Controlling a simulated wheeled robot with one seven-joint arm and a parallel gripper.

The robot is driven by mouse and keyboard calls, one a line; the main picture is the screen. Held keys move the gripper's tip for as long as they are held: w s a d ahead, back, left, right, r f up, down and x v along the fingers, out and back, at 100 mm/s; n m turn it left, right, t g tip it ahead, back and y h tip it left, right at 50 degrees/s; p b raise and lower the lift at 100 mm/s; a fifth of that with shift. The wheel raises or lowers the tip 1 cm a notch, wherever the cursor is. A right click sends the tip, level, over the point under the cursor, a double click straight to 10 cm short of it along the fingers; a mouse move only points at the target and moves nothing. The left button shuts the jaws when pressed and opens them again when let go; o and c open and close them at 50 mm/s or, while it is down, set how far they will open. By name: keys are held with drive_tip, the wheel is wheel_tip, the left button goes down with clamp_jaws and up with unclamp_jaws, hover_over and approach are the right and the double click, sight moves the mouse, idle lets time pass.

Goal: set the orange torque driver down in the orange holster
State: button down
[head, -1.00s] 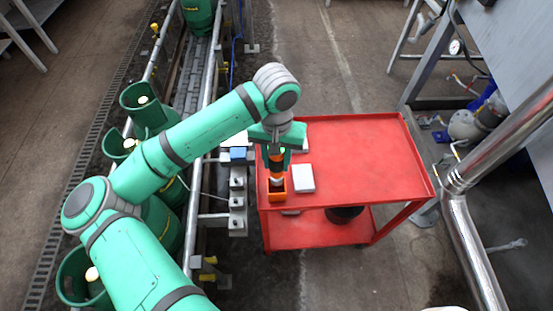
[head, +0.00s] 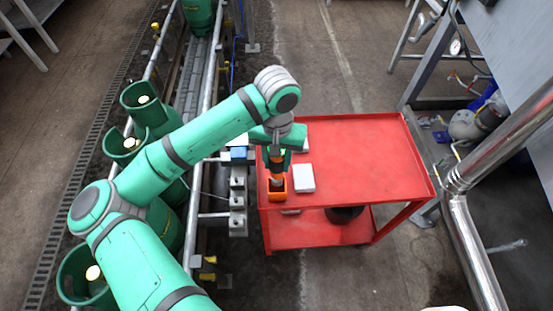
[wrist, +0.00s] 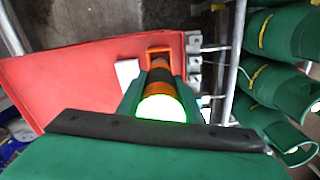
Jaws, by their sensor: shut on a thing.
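The orange torque driver (head: 276,162) has a dark band and stands roughly upright in my gripper (head: 278,152). In the wrist view the driver (wrist: 160,88) shows its pale round end, and my gripper (wrist: 160,95) has a green finger on each side of it, shut on it. The orange holster (head: 277,196) is an open box at the near left corner of the red cart's top. The driver's lower end is at the holster's opening; I cannot tell how deep it is inside. The holster (wrist: 159,50) also shows just beyond the driver in the wrist view.
A white box (head: 304,178) lies just right of the holster on the red cart (head: 370,165). Another pale item is partly hidden behind my gripper. The conveyor rail (head: 207,100) and several green cylinders (head: 145,105) stand to the left. The cart's right side is clear.

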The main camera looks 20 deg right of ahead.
drive_tip(key=shift+f, duration=2.3)
drive_tip(key=shift+w, duration=0.1)
drive_tip(key=shift+s+f, duration=0.1)
drive_tip(key=shift+s, duration=0.1)
drive_tip(key=shift+f, duration=1.5)
drive_tip(key=c, duration=1.2)
unclamp_jaws()
wheel_tip(320, 180, up, 11)
drive_tip(key=shift+f, duration=0.1)
